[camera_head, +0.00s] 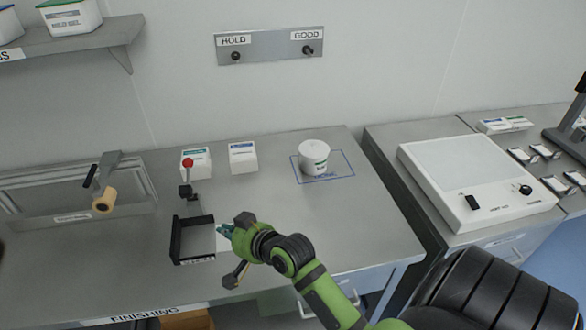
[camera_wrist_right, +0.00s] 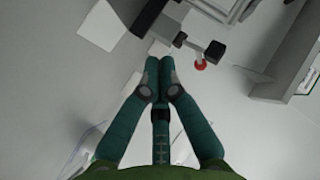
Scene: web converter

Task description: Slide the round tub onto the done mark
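The tub sits in the left part of that outline, and the lettering is too small to read. My left gripper is not in view.
A roller device (camera_head: 103,200) is at far left. Table between gripper and tub is clear. A gap separates the right bench (camera_head: 480,180).

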